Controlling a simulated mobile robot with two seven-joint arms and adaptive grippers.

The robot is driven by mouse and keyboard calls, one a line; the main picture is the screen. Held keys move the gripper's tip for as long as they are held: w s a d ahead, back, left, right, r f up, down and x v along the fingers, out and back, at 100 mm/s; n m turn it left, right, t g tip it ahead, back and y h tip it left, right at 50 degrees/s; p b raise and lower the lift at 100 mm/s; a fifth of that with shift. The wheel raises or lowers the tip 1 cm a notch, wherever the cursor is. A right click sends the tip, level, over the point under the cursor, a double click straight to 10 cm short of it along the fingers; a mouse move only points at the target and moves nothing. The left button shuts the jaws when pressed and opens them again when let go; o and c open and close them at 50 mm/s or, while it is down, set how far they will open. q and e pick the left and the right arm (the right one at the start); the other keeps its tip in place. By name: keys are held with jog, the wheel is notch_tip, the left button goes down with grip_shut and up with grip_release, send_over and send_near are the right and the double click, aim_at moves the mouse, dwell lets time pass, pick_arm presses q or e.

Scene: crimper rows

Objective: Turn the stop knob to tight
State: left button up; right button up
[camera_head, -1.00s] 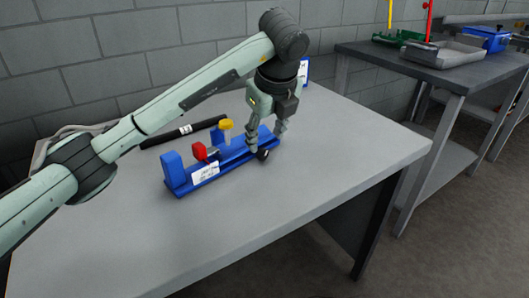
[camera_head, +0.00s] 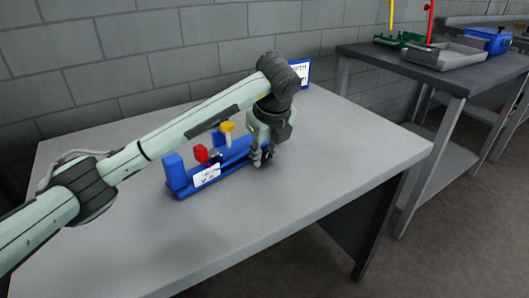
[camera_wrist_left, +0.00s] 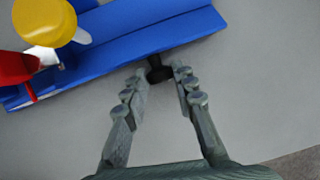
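A long blue fixture (camera_head: 188,183) with raised end blocks lies on the grey table. It carries a red part (camera_head: 201,152), a yellow-topped part (camera_head: 227,127) and a white label (camera_head: 206,175). The black stop knob (camera_wrist_left: 158,73) is at its near side, between my left fingertips in the left wrist view. My left gripper (camera_head: 264,160) points down at the fixture's right end. Its fingers (camera_wrist_left: 160,78) are drawn in and appear to touch the knob on both sides. In the head view the fingers largely hide the knob. My right gripper is out of view.
The grey table (camera_head: 330,160) is clear in front and to the right. A blue-edged sign (camera_head: 301,73) stands behind my arm. A second bench (camera_head: 450,75) at the right holds a grey tray (camera_head: 443,54), a green item and a blue box (camera_head: 488,40).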

pick_arm(q)
grip_shut()
jog(key=shift+d+r, duration=0.1)
jog(key=shift+w+d+g+y+p, duration=0.15)
jog(key=shift+g+y+p, duration=0.3)
jog(key=shift+g+y, duration=0.35)
jog(key=shift+m+g+y, duration=0.4)
jog(key=shift+g+y, duration=0.2)
jog(key=shift+g, duration=0.1)
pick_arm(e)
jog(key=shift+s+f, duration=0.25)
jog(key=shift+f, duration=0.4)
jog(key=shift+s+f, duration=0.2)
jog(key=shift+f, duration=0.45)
pick_arm(q)
jog(key=o, duration=0.7)
grip_release()
jog(key=shift+w, duration=0.1)
